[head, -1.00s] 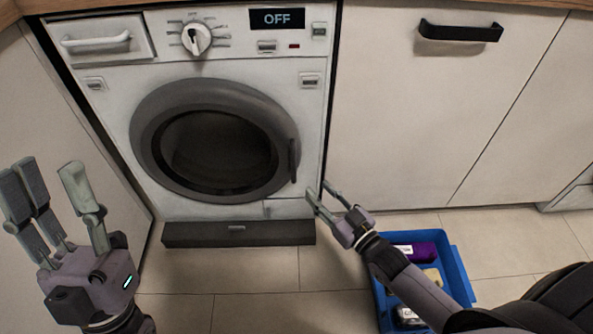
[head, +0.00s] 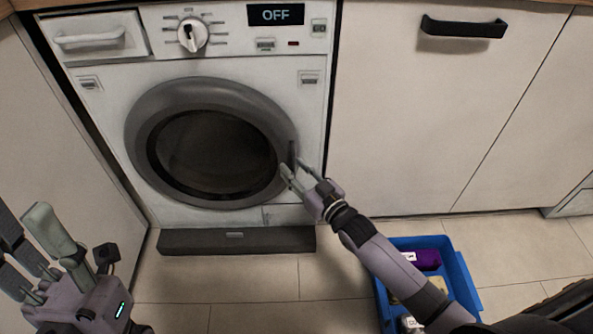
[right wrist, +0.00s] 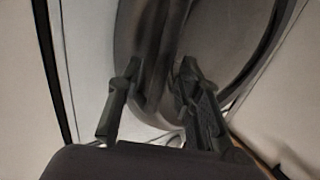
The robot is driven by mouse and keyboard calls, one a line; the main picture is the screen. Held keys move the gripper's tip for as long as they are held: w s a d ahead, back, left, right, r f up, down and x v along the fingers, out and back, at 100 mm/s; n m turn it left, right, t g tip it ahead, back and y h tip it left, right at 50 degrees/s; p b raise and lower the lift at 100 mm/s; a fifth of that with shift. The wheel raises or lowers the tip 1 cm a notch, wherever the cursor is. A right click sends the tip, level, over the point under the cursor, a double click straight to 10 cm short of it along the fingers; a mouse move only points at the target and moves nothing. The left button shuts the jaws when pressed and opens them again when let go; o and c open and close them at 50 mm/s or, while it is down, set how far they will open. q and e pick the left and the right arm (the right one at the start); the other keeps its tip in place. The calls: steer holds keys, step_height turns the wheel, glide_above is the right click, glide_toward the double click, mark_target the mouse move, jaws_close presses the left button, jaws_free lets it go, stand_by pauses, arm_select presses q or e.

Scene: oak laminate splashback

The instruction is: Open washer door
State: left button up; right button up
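The washer (head: 90,150) stands at the left centre of the head view, its round grey door (head: 165,95) closed. The dark upright door handle (head: 292,156) is on the door's right rim. My right gripper (head: 294,168) is at the handle, its two fingers apart. In the right wrist view the open fingers (right wrist: 155,85) stand either side of the dark handle (right wrist: 158,65); I cannot tell whether they touch it. My left gripper (head: 40,245) is open and empty at the lower left, away from the washer and partly cut off by the frame.
A blue crate (head: 462,280) with several packaged items stands on the floor at the lower right, beneath my right arm. Cream cabinets (head: 410,130) with a black handle (head: 462,27) flank the washer. Tiled floor in front of the washer is clear.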

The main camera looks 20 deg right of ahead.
jaws_close()
stand_by(0.7)
